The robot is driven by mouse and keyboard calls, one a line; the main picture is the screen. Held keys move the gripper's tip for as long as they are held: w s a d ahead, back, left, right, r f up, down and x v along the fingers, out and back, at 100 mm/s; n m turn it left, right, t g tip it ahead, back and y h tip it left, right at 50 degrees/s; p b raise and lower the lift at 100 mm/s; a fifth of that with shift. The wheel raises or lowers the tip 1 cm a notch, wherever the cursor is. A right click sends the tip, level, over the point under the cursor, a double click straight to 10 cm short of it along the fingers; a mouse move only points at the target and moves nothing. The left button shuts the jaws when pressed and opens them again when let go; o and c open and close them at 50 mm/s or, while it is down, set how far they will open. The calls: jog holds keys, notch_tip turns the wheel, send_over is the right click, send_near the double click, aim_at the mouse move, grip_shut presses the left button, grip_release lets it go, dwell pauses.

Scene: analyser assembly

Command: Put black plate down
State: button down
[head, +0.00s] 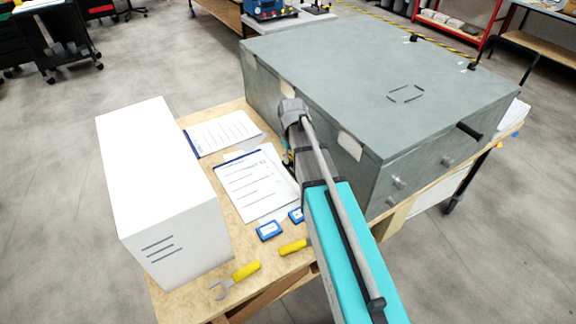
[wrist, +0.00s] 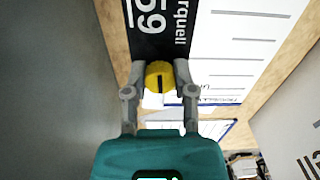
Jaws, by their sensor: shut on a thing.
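The black plate (wrist: 158,30) shows at the top middle of the wrist view, with white lettering on it and a round yellow knob (wrist: 158,76). My gripper (wrist: 160,70) is shut on the plate by this knob, one finger on each side. The plate's far end is cut off by the picture edge. In the head view my arm covers the plate and most of the gripper, beside the big grey box's left side. I cannot tell whether the plate touches the table.
The big grey box (head: 370,75) stands right of the arm on the wooden table (head: 195,292). A white box (head: 160,190) stands at left. Printed sheets (head: 258,180) lie between them. Blue-edged cards (head: 269,231) and yellow-handled tools (head: 245,271) lie near the front edge.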

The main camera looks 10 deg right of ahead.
jog(key=w+f+b, duration=0.5)
jog(key=w+f, duration=0.1)
jog(key=shift+w, duration=0.15)
dwell(0.4)
jog(key=shift+w+d+f+b, duration=0.1)
jog(key=shift+w+f+b, duration=0.3)
jog(key=shift+b, duration=0.3)
jog(key=shift+f+b, duration=1.5)
jog(key=shift+f, duration=0.1)
jog(key=shift+f, duration=0.2)
jog(key=shift+c, duration=2.2)
grip_release()
jog(key=shift+r, duration=0.1)
jog(key=shift+r, duration=0.2)
notch_tip(320, 180, up, 12)
jog(key=p, duration=1.2)
